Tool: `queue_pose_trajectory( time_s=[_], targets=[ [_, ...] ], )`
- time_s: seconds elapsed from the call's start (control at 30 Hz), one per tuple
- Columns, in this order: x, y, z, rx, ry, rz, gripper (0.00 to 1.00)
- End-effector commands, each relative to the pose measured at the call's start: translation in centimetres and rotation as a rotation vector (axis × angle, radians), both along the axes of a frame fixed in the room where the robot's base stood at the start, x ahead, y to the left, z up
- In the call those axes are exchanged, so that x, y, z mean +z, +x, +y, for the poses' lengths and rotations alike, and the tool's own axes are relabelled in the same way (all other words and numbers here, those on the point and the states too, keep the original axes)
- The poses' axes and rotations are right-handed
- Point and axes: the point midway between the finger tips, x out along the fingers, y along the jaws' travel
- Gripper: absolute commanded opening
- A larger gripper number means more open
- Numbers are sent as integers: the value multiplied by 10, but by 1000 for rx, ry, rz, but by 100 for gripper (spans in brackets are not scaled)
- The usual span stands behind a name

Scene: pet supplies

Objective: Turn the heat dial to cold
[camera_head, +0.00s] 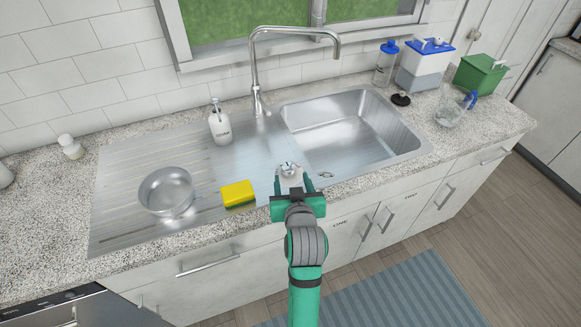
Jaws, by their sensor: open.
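The tall chrome tap (254,75) stands behind the sink, well beyond my gripper. My wrist and the gripper body hide the counter edge below the fingers.
The sink basin (340,135) lies right of the tap. A yellow sponge (238,193) and a metal bowl (166,191) sit left of my gripper. A white soap bottle (219,122) stands behind. A green box (480,75) and other containers stand at the back right.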

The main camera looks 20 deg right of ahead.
Motion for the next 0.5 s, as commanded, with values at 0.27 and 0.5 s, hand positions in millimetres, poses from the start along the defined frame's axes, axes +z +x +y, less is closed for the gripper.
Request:
queue_pose_trajectory(
  time_s=[0.27, 0.5],
  targets=[
    [-19, 45, -10, 1, 0, 0, 53],
    [-30, 73, -17, -1, -1, -1, 53]
  ],
)
